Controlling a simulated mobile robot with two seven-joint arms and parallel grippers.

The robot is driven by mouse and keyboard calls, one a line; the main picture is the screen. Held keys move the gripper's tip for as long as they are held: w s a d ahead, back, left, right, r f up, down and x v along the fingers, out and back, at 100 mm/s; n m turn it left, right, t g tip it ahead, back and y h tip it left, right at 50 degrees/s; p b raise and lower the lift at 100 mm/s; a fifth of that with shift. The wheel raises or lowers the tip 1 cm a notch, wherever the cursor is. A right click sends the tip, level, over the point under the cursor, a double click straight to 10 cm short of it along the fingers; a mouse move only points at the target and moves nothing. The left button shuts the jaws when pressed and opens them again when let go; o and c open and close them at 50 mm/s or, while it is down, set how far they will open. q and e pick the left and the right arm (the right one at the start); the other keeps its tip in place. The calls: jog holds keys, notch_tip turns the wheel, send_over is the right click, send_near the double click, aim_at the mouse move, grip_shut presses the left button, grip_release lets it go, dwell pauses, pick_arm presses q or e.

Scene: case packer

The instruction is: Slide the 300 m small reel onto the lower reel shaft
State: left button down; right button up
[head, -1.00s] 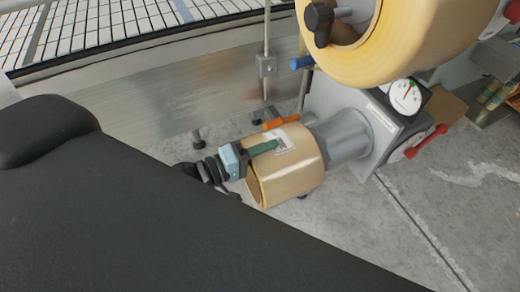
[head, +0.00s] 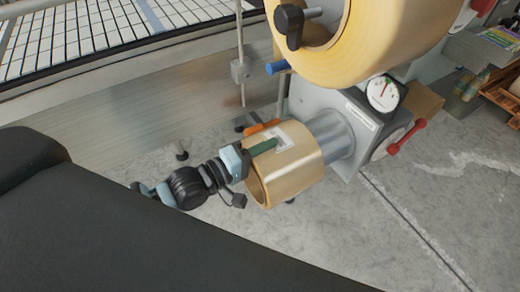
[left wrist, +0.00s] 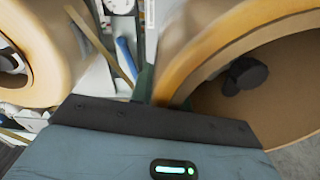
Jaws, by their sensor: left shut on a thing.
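The small tan reel (head: 296,178), with a white label, is in my left gripper (head: 262,147), whose green finger lies along its outer side. The reel lies sideways in line with the lower reel shaft (head: 335,134), a thick grey cylinder at the machine. Its far end meets or overlaps this cylinder; the contact is hidden. In the left wrist view the reel (left wrist: 200,60) is at the right, with a dark knob (left wrist: 248,72) inside its hollow core. The gripper (left wrist: 145,88) is at its wall. My right gripper is not in view.
A larger tan reel (head: 372,50) with a black knob (head: 290,25) hangs just above. A gauge (head: 382,93) and a red lever (head: 408,136) are to the right. An orange part (head: 262,127) is behind the small reel. Bare concrete floor lies below.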

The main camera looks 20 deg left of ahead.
aim_at(293, 134)
pick_arm(q)
jog(key=shift+r+x, duration=0.25)
jog(key=shift+x, duration=0.85)
jog(key=shift+b+x, duration=0.35)
jog(key=shift+x, duration=2.4)
jog(key=shift+d, duration=0.15)
jog(key=shift+f, duration=0.25)
jog(key=c, duration=1.4)
grip_release()
jog(key=shift+s, duration=0.1)
jog(key=shift+o, duration=0.7)
jog(key=shift+f, duration=0.2)
